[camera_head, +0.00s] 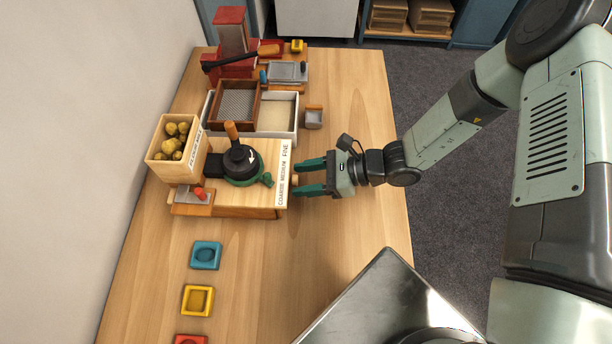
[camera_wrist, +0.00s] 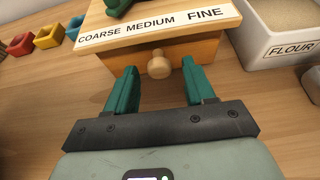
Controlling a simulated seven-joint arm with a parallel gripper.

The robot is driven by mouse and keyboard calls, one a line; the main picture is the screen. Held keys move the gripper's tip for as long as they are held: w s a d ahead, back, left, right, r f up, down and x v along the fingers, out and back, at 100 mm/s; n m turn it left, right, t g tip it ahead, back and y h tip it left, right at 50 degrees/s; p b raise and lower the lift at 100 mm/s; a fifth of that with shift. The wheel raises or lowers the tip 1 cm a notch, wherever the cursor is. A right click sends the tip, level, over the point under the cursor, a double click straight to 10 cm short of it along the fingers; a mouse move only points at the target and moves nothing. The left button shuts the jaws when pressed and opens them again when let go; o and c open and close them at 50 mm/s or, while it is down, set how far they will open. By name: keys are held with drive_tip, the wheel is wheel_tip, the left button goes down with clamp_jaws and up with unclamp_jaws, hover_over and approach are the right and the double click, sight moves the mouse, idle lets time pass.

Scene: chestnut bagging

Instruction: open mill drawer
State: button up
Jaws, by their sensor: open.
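The mill (camera_head: 243,165) is a wooden box with a dark and green grinder on top and a label strip reading COARSE MEDIUM FINE. Its drawer front (camera_wrist: 190,54) shows in the wrist view below the label, with a round wooden knob (camera_wrist: 159,66) in its middle. The drawer looks shut. My gripper (camera_head: 312,177) is open at the right side of the mill, pointing at the drawer. In the wrist view its green fingers (camera_wrist: 158,80) stand on either side of the knob, with gaps to it. The fingers hold nothing.
A crate of chestnuts (camera_head: 160,165) stands left of the mill. A white flour bin (camera_head: 270,136) with a sieve (camera_head: 236,103) is behind it. Blue (camera_head: 206,255) and yellow (camera_head: 198,300) trays lie in front. A metal surface (camera_head: 370,300) is at the lower right.

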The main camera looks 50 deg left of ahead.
drive_tip(key=shift+c, duration=0.2)
clamp_jaws()
drive_tip(key=shift+w, duration=0.1)
drive_tip(key=w+d, duration=0.7)
drive_tip(key=shift+w+d, duration=0.35)
drive_tip(key=shift+d, duration=0.05)
drive_tip(key=shift+o, duration=0.2)
unclamp_jaws()
